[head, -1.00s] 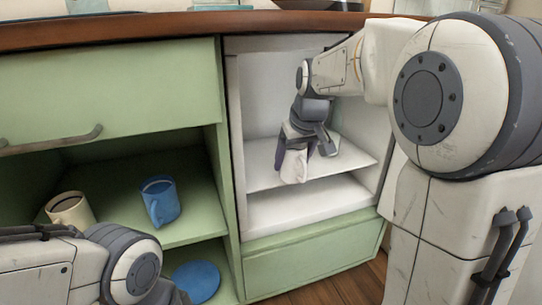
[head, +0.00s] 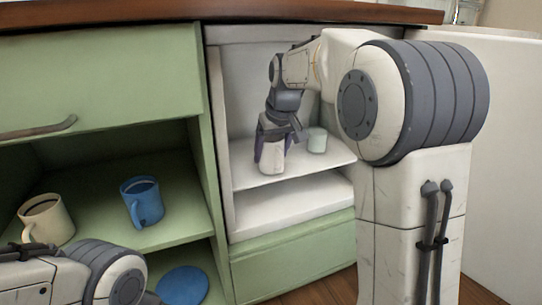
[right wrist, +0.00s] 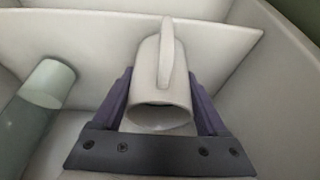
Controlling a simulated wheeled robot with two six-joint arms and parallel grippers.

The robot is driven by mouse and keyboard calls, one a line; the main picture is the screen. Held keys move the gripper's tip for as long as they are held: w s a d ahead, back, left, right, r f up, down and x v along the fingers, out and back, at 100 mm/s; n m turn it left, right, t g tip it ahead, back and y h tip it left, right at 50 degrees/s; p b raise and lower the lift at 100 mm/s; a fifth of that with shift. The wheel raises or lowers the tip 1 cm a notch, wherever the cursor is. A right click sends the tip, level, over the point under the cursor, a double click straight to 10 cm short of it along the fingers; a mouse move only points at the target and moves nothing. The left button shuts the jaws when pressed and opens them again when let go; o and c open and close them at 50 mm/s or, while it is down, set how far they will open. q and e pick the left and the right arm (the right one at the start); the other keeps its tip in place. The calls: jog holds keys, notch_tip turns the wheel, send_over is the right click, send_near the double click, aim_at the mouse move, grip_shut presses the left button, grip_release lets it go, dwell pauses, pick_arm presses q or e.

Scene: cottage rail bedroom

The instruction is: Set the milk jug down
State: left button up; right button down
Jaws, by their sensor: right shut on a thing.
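The white milk jug (head: 272,160) is upright in the white fridge compartment, over its upper shelf (head: 318,160). Its base is at or just above the shelf; I cannot tell if it touches. My right gripper (head: 271,138) is shut on the jug from above. In the right wrist view, the purple fingers of my right gripper (right wrist: 165,108) hold the jug (right wrist: 162,70) on both sides, and its handle points toward the top. My left arm shows at the lower left, but its gripper is out of view.
A pale green cup (head: 317,140) stands right of the jug on the same shelf; it also shows in the right wrist view (right wrist: 38,98). A cream mug (head: 46,220) and a blue mug (head: 142,202) stand in the green cabinet. A blue plate (head: 182,285) lies below.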

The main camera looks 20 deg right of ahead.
dwell(0.3)
grip_release()
jog(key=shift+f, duration=0.15)
jog(key=shift+r, duration=0.2)
jog(key=p+v, duration=0.1)
jog(key=v, duration=0.1)
jog(key=p+v, duration=0.1)
jog(key=v, duration=0.1)
jog(key=shift+s+f+p, duration=0.15)
jog(key=shift+s+p, duration=0.1)
jog(key=shift+p, duration=0.1)
jog(key=s+p, duration=0.3)
jog(key=s, duration=0.7)
jog(key=s+a+f+n+g, duration=0.2)
jog(key=s+a+f, duration=0.3)
jog(key=s+a, duration=0.4)
jog(key=s+a+f+n+g, duration=0.2)
jog(key=s+a+f+n, duration=0.3)
jog(key=s+a, duration=0.4)
jog(key=s, duration=0.4)
jog(key=shift+f+y, duration=0.4)
jog(key=shift+r, duration=0.15)
